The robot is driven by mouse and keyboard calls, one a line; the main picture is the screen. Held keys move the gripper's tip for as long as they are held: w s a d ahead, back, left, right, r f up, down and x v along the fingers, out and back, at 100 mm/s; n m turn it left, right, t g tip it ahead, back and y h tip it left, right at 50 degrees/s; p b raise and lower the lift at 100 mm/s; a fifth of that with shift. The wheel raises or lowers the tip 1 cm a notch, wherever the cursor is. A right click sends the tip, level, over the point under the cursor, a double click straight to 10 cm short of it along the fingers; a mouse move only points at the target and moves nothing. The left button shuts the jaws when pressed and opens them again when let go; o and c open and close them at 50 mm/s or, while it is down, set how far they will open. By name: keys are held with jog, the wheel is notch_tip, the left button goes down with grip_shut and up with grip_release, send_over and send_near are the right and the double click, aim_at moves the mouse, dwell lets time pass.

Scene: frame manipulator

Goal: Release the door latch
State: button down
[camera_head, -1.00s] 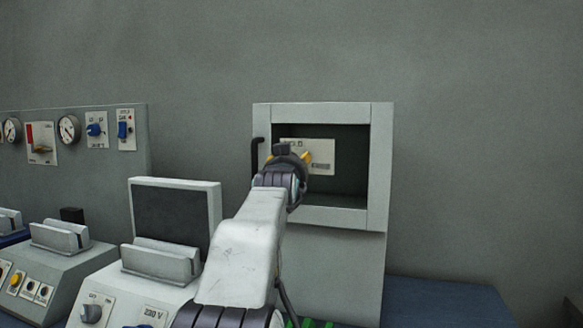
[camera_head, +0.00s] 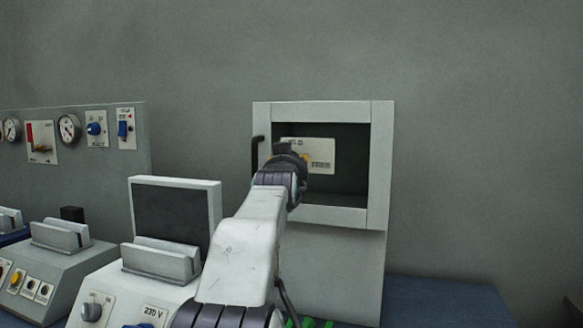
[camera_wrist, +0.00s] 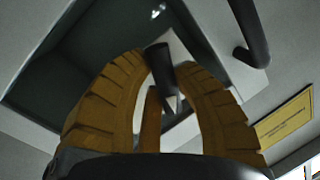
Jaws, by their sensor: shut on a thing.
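The door latch appears as a short dark bar (camera_wrist: 157,57) on a white plate in the wrist view. In that view the two yellow fingers of my gripper (camera_wrist: 162,68) are drawn in, with their tips on either side of the bar, shut on it. In the head view the dark end of the latch (camera_head: 282,147) shows just above my gripper (camera_head: 289,157), which is at the left of a recessed opening. My own wrist hides the fingertips and most of the latch there.
A light grey frame (camera_head: 380,165) surrounds the dark recess, with a white label plate (camera_head: 321,154) inside. A black handle (camera_head: 257,152) is on the frame's left side and shows close by in the wrist view (camera_wrist: 249,35).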

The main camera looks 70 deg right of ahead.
jog(key=shift+f+m+b, duration=0.35)
jog(key=shift+m+b, duration=0.65)
jog(key=shift+b, duration=0.15)
jog(key=shift+s+r+m+h+b, duration=0.15)
jog(key=shift+m+h+b, duration=0.45)
jog(key=shift+m, duration=0.6)
jog(key=c, duration=0.9)
grip_release()
jog(key=shift+v, duration=6)
jog(key=shift+r, duration=0.1)
